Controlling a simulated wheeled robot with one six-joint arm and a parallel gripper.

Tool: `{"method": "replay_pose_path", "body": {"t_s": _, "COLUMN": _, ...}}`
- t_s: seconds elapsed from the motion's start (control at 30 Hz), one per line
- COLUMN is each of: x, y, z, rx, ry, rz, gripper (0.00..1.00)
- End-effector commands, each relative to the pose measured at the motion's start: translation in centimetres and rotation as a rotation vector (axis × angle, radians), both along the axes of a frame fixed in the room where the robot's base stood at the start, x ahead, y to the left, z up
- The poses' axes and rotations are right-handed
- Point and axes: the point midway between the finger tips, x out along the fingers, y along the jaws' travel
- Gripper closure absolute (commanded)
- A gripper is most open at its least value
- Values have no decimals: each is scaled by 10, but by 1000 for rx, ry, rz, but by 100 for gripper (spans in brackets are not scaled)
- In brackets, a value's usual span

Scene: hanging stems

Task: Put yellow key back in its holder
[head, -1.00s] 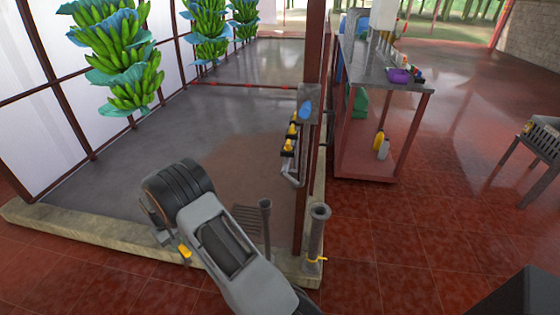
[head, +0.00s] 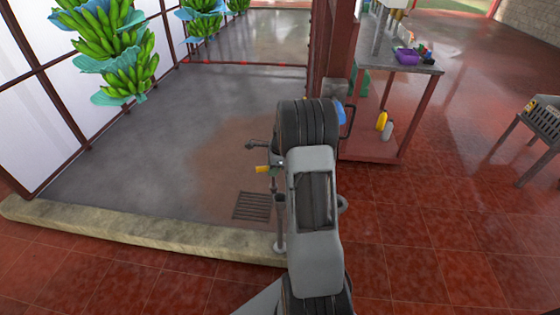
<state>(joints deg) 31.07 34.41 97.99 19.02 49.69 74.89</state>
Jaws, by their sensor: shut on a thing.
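The yellow key (head: 262,169) shows as a small yellow piece at my gripper (head: 270,159), just left of my arm's wrist in the head view. My gripper is shut on it and appears in front of the grey floor bay, above the floor drain. The key's other end is hidden by the gripper. The holder, with its yellow pieces on the post, is hidden behind my arm. Only part of the grey plate (head: 336,87) and the blue item (head: 340,112) shows right of my wrist.
A red-framed workbench (head: 405,62) stands at the right, with a purple bowl (head: 405,56) on top and bottles (head: 382,121) below. A stone curb (head: 150,232) edges the bay. Green banana bunches (head: 112,50) hang at the left. A drain grate (head: 252,206) lies in the floor.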

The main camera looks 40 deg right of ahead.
Motion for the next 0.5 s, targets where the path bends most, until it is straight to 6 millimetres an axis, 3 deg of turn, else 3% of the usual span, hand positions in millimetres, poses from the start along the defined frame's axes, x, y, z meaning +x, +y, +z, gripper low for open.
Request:
{"method": "replay_pose_path", "body": {"t_s": 0.2, "x": -11, "y": -23, "z": 13, "rx": 0, "ry": 1, "rz": -237, "gripper": 100}}
{"method": "replay_pose_path", "body": {"t_s": 0.5, "x": -12, "y": -25, "z": 3, "rx": 0, "ry": 1, "rz": -270, "gripper": 100}}
